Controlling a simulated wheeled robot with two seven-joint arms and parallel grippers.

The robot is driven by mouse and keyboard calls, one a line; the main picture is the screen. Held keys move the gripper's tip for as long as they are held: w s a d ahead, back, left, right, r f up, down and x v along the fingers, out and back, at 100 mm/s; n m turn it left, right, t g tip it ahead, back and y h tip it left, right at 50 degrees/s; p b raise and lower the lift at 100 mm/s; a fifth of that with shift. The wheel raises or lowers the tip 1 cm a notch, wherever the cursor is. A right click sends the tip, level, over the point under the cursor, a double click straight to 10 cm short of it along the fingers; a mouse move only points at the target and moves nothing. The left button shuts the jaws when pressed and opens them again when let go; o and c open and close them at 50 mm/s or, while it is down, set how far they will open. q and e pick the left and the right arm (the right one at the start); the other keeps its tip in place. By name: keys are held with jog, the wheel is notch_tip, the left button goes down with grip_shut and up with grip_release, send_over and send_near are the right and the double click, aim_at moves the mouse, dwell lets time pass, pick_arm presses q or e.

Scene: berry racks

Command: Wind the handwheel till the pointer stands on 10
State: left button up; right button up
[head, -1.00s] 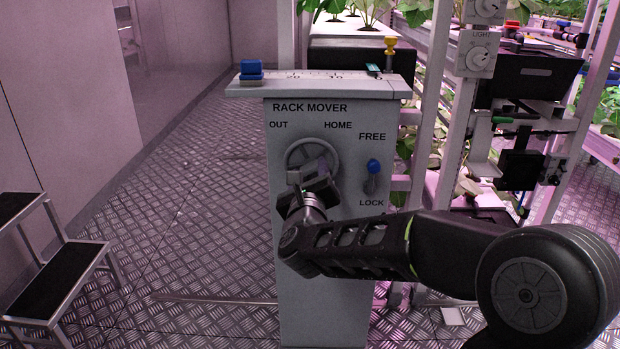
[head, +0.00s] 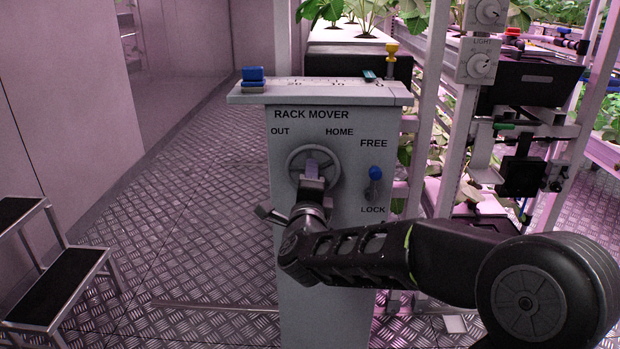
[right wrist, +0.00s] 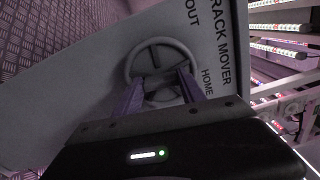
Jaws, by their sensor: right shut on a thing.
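The handwheel (head: 290,158) is a grey wheel on the front of the grey rack mover cabinet (head: 330,270). My right gripper (head: 312,172) is shut on the handwheel at its middle. In the right wrist view its fingers (right wrist: 160,84) reach onto the wheel (right wrist: 131,62), hiding part of it. The scale (head: 325,80) on the cabinet top shows 20, 10 and 0. A small teal pointer (head: 368,75) stands between 10 and 0, nearer 0. The blue-knobbed lever (head: 375,174) points up towards FREE. My left gripper is not in view.
A blue block (head: 252,74) sits at the left end of the cabinet top. A black step stool (head: 60,280) stands at the left. Plant racks (head: 430,120) with dials are behind and to the right.

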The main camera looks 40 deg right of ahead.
pick_arm(q)
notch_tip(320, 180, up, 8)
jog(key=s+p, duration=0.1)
jog(key=p, duration=0.6)
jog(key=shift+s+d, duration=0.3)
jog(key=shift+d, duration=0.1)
pick_arm(e)
jog(key=shift+s+d+f+n, duration=0.1)
jog(key=shift+f+n, duration=0.1)
jog(key=shift+n, duration=4.15)
jog(key=shift+s+d+f+n, duration=0.1)
jog(key=shift+f+n, duration=0.05)
jog(key=shift+n, duration=4.2)
jog(key=o, duration=1.4)
jog(key=shift+w, duration=0.1)
jog(key=shift+c, duration=0.2)
jog(key=shift+a, duration=0.1)
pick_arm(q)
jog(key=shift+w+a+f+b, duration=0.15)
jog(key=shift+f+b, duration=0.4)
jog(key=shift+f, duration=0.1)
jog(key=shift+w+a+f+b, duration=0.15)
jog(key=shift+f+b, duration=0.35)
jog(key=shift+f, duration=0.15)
pick_arm(e)
jog(key=v, duration=0.8)
